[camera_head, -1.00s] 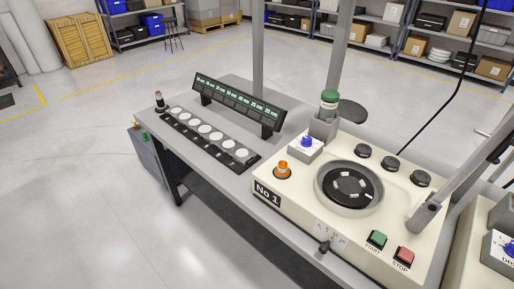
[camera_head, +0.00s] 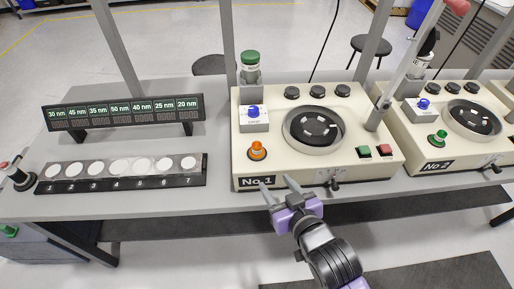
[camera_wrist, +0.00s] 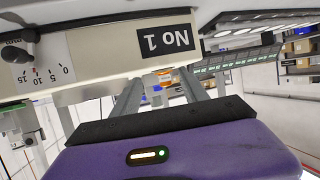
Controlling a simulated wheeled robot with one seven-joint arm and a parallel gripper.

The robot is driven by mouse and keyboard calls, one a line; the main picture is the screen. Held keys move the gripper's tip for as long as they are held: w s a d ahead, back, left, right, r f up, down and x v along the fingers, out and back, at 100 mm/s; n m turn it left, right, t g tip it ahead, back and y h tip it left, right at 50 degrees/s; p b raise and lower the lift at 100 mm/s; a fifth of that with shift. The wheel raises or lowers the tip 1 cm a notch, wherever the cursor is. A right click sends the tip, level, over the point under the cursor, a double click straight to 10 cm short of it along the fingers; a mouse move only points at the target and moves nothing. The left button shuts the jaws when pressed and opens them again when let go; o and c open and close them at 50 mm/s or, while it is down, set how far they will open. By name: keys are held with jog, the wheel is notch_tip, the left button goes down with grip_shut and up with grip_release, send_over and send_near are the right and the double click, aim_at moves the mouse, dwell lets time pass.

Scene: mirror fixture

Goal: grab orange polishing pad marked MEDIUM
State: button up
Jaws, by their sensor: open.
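The orange polishing pad (camera_head: 257,150) sits on the front left corner of the cream No 1 machine (camera_head: 240,168), left of its round dark plate. Its marking is too small to read in the head view. In the wrist view a bit of orange (camera_wrist: 165,79) shows between the fingers, mostly hidden. My gripper (camera_head: 277,188) is open and empty. It is in front of the No 1 label, at the machine's front edge, below and apart from the pad. The fingers also show in the wrist view (camera_wrist: 160,95), pointing at the machine.
A blue-knobbed block (camera_head: 254,125) and a green-topped bottle (camera_head: 250,68) stand behind the pad. Right of it are the round plate (camera_head: 313,129) and the START and STOP buttons (camera_head: 374,151). A rack of white discs (camera_head: 120,168) lies left. The No 2 machine (camera_head: 435,165) stands right.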

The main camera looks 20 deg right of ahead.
send_near(259, 149)
jog(key=shift+h, duration=0.3)
jog(key=x, duration=0.4)
jog(key=shift+a, duration=0.35)
jog(key=shift+p+x, duration=0.9)
jog(key=shift+x, duration=3)
grip_shut()
